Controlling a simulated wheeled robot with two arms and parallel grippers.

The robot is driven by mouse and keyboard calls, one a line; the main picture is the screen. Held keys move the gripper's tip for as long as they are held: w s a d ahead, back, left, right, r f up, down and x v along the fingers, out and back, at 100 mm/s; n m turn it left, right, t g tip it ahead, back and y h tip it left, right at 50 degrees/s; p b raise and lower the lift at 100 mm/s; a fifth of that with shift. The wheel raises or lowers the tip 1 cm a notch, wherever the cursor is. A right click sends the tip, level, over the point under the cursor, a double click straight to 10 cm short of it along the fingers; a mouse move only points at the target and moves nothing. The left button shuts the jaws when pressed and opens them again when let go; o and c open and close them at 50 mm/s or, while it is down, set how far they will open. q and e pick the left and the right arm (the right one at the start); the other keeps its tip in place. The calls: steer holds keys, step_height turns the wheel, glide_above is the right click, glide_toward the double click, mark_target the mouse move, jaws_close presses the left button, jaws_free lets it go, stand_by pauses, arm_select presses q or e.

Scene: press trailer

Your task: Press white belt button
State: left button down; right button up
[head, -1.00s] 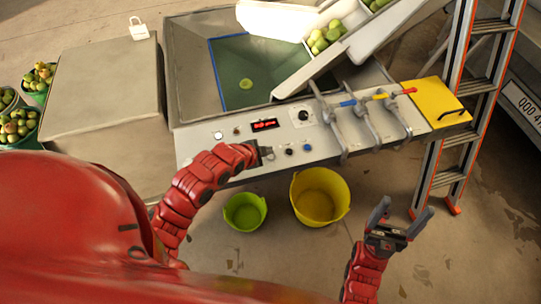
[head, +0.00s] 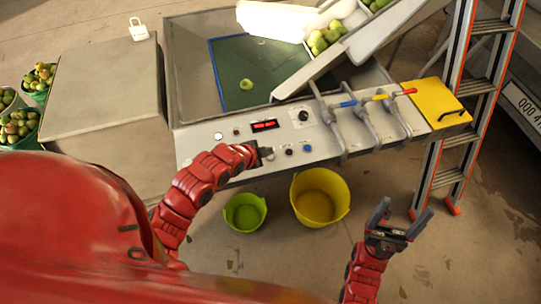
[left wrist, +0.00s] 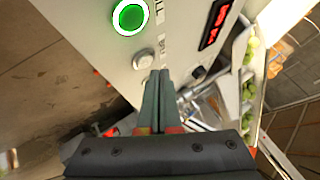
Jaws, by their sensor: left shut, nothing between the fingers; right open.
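The control panel (head: 240,160) carries several buttons. A pale round button (head: 218,136) is near its left end, left of the red display (head: 265,125). My left gripper (head: 267,152) is shut and empty, low over the panel below the display. In the left wrist view its fingertips (left wrist: 160,74) are close to a pale grey button (left wrist: 143,58); I cannot tell if they touch. A green-lit button with a white ring (left wrist: 130,17) is beyond it. Labels are only partly readable, so I cannot tell which is the belt button. My right gripper (head: 398,222) is open and empty, away from the panel.
Pipes with coloured handles (head: 378,97) rise further right. A green bucket (head: 245,212) and yellow bucket (head: 320,197) stand below. A ladder (head: 465,120) is at right.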

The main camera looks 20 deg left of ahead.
arm_select(q)
steer(key=shift+f, duration=0.1)
stand_by(0.6)
steer(key=shift+f+b, duration=0.3)
steer(key=shift+b, duration=0.1)
